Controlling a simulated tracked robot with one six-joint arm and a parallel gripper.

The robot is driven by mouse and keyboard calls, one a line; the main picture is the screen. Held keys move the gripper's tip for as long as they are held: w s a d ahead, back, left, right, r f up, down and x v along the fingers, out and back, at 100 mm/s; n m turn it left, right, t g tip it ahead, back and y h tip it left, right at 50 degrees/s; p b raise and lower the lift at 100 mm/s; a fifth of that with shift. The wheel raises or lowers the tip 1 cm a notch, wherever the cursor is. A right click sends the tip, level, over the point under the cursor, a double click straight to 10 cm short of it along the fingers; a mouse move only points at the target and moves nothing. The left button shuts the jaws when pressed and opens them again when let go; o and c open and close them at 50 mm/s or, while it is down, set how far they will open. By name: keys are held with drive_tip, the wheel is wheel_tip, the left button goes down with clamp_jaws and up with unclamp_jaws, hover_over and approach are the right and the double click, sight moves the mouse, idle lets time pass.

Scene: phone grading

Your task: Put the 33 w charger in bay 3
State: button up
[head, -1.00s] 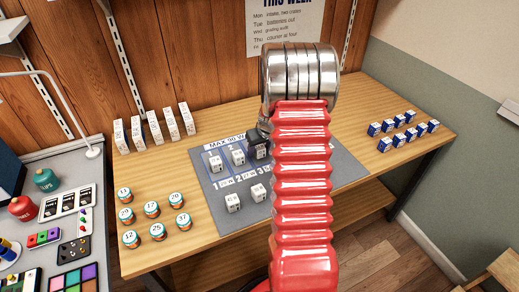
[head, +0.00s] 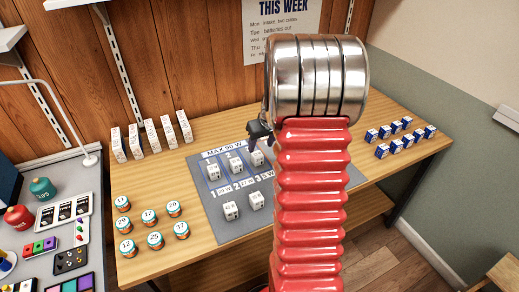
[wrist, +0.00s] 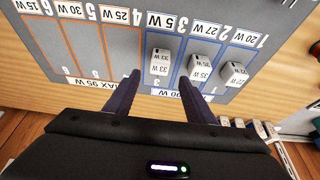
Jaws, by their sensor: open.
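The 33 W charger (wrist: 158,62) is a small white block standing in bay 3 (wrist: 154,92), third strip from the right in the upside-down wrist view. My gripper (wrist: 159,78) is open, its two dark fingers apart with the charger in line with the gap between their tips. I see no finger closed on it. In the head view my gripper (head: 259,137) shows as a dark shape just behind the charger (head: 257,159), left of my red arm. My arm hides the bays farther right.
Bays 1 and 2 hold white chargers (wrist: 235,73) (wrist: 200,67), close beside bay 3. Numbered round stacks (head: 150,217), white boxes (head: 151,137) and blue-white boxes (head: 396,146) stand farther off.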

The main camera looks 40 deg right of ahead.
drive_tip(key=shift+v, duration=1.05)
drive_tip(key=shift+a, duration=0.1)
drive_tip(key=s+a+r+n, duration=0.1)
drive_tip(key=a+r, duration=0.3)
drive_tip(key=a, duration=0.3)
drive_tip(key=s+a+r, duration=0.2)
drive_tip(key=a+r, duration=0.2)
drive_tip(key=a, duration=0.3)
drive_tip(key=s+a+r+n, duration=0.1)
drive_tip(key=a+r, duration=0.3)
drive_tip(key=a, duration=0.3)
drive_tip(key=s+a+r+n+t+y, duration=0.1)
drive_tip(key=s+a+r, duration=0.2)
drive_tip(key=s+a, duration=1.1)
drive_tip(key=shift+s+a, duration=0.4)
drive_tip(key=shift+s, duration=0.75)
